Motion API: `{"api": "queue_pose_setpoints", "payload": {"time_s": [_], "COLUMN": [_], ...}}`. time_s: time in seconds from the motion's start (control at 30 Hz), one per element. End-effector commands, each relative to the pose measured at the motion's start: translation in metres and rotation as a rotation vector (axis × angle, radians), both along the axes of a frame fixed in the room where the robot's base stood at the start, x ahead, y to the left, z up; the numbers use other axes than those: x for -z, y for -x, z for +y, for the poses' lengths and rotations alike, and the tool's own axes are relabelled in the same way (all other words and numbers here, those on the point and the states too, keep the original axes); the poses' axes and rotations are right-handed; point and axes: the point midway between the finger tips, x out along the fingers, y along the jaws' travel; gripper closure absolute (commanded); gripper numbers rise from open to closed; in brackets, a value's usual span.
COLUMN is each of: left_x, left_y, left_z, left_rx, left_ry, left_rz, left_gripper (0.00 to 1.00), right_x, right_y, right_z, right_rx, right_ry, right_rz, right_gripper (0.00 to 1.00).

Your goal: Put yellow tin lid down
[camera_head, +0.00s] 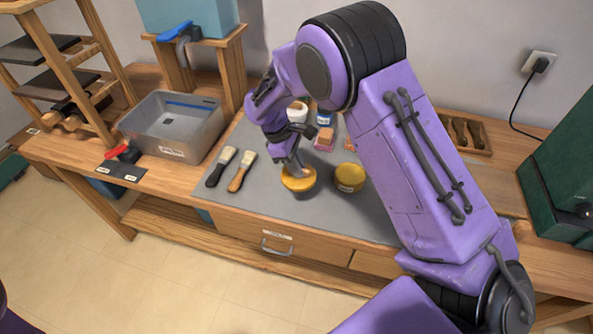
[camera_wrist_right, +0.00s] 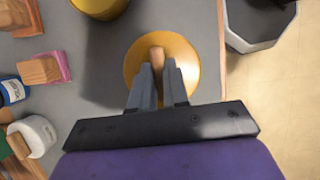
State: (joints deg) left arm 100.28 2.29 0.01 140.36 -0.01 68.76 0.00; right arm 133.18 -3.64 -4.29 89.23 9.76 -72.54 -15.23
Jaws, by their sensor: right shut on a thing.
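The yellow tin lid (camera_head: 293,183) is a round disc with a wooden knob, also seen in the right wrist view (camera_wrist_right: 185,50). My right gripper (camera_wrist_right: 158,70) is shut on its knob. The lid seems held above the grey mat, with a shadow beside it in the wrist view. A yellow tin (camera_head: 349,179) with a label stands on the mat to the right of the lid. It shows partly at the top of the wrist view (camera_wrist_right: 100,6). My left gripper is not in view.
Two brushes (camera_head: 240,172) lie left on the mat (camera_head: 262,200). Small jars and stamp-like blocks (camera_head: 325,138) stand behind. A grey bin (camera_head: 172,147) is at left.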

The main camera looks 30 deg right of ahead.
Motion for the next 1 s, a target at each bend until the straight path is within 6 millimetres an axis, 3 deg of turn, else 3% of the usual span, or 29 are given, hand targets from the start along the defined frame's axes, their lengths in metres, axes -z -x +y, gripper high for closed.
{"api": "queue_pose_setpoints", "payload": {"time_s": [0.27, 0.43, 0.8, 0.83, 0.9, 1.0], "left_x": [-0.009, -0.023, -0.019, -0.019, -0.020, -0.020], "left_y": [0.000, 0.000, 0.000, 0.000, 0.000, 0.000], "left_z": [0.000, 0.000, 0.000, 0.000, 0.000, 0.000], "left_rx": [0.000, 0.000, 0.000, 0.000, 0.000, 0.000], "left_ry": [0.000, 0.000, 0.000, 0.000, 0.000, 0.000], "left_rz": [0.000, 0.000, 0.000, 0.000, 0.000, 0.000], "left_gripper": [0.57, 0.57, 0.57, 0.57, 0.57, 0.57], "right_x": [0.036, 0.061, 0.069, 0.069, 0.069, 0.069], "right_y": [-0.026, -0.025, -0.025, -0.025, -0.025, -0.025], "right_z": [-0.017, -0.016, -0.016, -0.016, -0.016, -0.016], "right_rx": [0.002, 0.001, 0.001, 0.001, 0.001, 0.001], "right_ry": [0.001, 0.002, 0.001, 0.001, 0.000, 0.000], "right_rz": [0.000, 0.000, -0.002, -0.002, -0.003, -0.003], "right_gripper": [1.00, 1.00, 1.00, 0.82, 0.60, 0.60]}}
